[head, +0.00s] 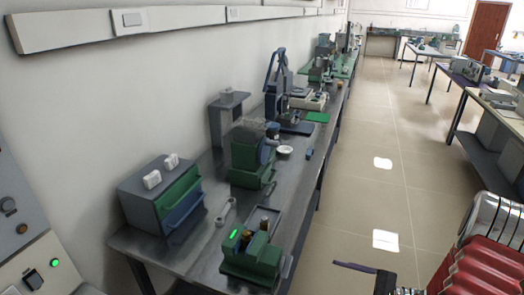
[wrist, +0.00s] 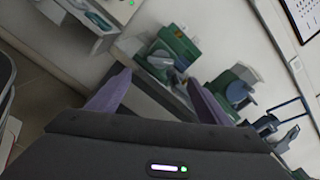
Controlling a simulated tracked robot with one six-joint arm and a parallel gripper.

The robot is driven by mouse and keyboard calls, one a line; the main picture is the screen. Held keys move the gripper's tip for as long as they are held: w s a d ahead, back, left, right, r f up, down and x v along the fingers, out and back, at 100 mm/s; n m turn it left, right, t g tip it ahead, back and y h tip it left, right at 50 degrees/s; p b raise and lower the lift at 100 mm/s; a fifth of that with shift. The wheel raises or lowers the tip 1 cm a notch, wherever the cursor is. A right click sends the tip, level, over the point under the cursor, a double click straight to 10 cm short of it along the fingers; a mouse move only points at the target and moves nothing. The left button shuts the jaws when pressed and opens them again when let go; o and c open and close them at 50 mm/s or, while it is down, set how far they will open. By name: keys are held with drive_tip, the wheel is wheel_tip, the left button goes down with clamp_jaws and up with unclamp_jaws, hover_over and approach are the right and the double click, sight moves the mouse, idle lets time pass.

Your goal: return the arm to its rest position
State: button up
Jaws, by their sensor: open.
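My gripper (head: 356,267) shows at the bottom of the head view, right of the workbench and over the floor. Only one thin dark finger and part of the wrist show there. In the wrist view my gripper (wrist: 157,78) has its two purple fingers spread wide, with nothing between them. The wrist picture is tilted, and the bench equipment lies well beyond the fingertips. Most of my arm is hidden.
A grey workbench (head: 208,256) runs along the left wall. It bears a green device (head: 252,258), a drawer cabinet (head: 145,201) and a green machine (head: 247,160). A control panel (head: 38,262) stands at lower left. The tiled floor (head: 360,185) is clear.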

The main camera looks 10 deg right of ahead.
drive_tip(key=s+a+n+g+h, duration=0.5)
drive_tip(key=s+n+g+h, duration=0.15)
drive_tip(key=s+g, duration=0.4)
drive_tip(key=a+r+n+t+h, duration=0.3)
drive_tip(key=a+r+n+h, duration=0.1)
drive_tip(key=r, duration=0.7)
drive_tip(key=s+a+r+n+t+h, duration=0.1)
drive_tip(key=a+r+n+t+h, duration=0.3)
drive_tip(key=r, duration=0.8)
drive_tip(key=shift+s+a+r+n+h, duration=0.2)
drive_tip(key=shift+a+n+h, duration=0.4)
drive_tip(key=shift+n, duration=0.65)
drive_tip(key=shift+s+f, duration=0.1)
